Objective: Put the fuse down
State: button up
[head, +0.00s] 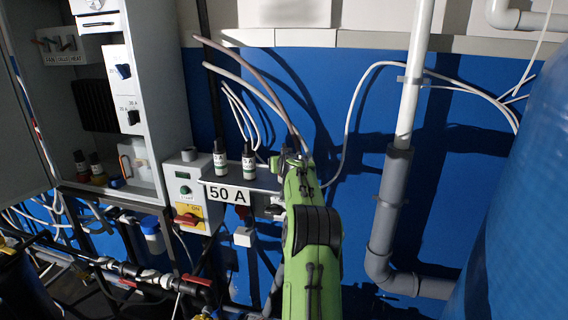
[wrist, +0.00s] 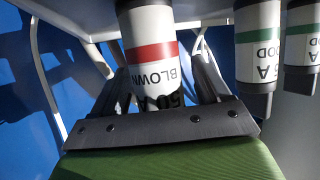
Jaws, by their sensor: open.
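The fuse (wrist: 152,52), white with a red band and the words BLOWN and 50 A, is between the fingers of my gripper (wrist: 161,78) in the wrist view. The fingers are open, one on each side of it; whether either touches it I cannot tell. The wrist picture seems upside down, and the fuse's far end meets the pale shelf (wrist: 207,13). In the head view my green arm reaches to the right end of the shelf (head: 262,183), and the fuse is hidden there.
Two green-banded fuses marked GOOD (head: 220,162) (head: 248,162) stand on the same shelf, close beside my gripper. A 50 A sign (head: 226,195) is on its front. An open grey cabinet (head: 152,100) is at left. A grey pipe (head: 391,195) and blue tank (head: 520,200) are at right.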

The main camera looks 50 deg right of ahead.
jog(key=shift+r, duration=0.35)
jog(key=f+b+v, duration=0.1)
jog(key=b+v, duration=0.3)
jog(key=v, duration=0.7)
jog(key=a+n+y, duration=0.4)
jog(key=a+y, duration=0.1)
jog(key=a, duration=2.4)
jog(key=s+a+f+n+g+y, duration=0.2)
jog(key=s+a+f, duration=0.4)
jog(key=s+a, duration=0.3)
jog(key=s+a+f+n+g+y, duration=0.2)
jog(key=s+a+f, duration=0.4)
jog(key=s, duration=0.7)
jog(key=a, duration=0.2)
jog(key=shift+s+a+n, duration=0.2)
jog(key=shift+a+n, duration=0.2)
